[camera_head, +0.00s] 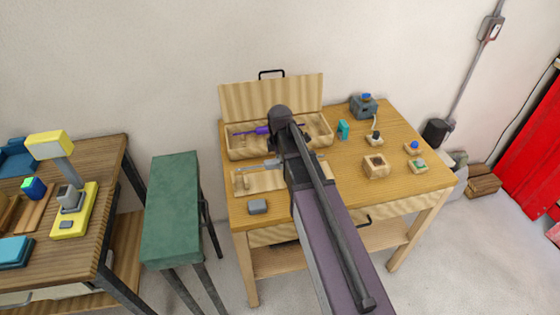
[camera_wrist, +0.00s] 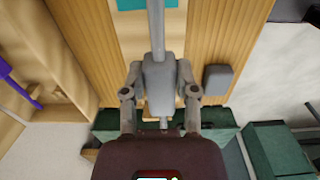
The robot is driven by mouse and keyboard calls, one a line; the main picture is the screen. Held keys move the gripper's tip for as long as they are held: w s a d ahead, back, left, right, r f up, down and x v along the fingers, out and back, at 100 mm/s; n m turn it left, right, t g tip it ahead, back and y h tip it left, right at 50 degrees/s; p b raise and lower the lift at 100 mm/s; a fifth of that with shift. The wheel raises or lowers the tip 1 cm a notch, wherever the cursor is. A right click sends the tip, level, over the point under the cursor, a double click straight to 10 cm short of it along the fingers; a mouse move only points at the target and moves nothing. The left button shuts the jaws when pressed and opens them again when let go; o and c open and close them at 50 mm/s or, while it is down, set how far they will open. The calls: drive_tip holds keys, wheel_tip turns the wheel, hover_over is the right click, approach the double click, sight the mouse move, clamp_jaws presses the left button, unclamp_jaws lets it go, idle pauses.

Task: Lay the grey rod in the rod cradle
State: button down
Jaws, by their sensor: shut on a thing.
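My gripper (camera_head: 271,164) is low over the left part of the wooden table, left of my arm. In the wrist view its fingers (camera_wrist: 160,78) are shut on the grey rod (camera_wrist: 156,25). The rod extends straight toward the top edge, and a short end shows below the fingers. Behind it lies a pale wooden board (camera_head: 262,181) with a teal patch (camera_wrist: 145,4) on it. I cannot pick out the rod cradle for certain. My arm and gripper hide part of the board, and I cannot tell whether the rod touches anything below.
An open wooden box (camera_head: 240,149) behind the gripper holds a purple tool (camera_head: 262,130). A grey block (camera_head: 258,206) lies near the front edge. A wooden block (camera_head: 376,166) and several small items stand at right. A green stool (camera_head: 172,205) is left of the table.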

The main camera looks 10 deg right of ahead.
drive_tip(key=shift+f+b, duration=2.45)
drive_tip(key=shift+f, duration=0.3)
drive_tip(key=shift+r, duration=0.25)
drive_tip(key=shift+r+p, duration=0.4)
drive_tip(key=shift+p, duration=0.25)
drive_tip(key=shift+f+b, duration=1)
drive_tip(key=shift+f, duration=0.05)
drive_tip(key=shift+c, duration=1.5)
unclamp_jaws()
drive_tip(key=shift+r, duration=0.15)
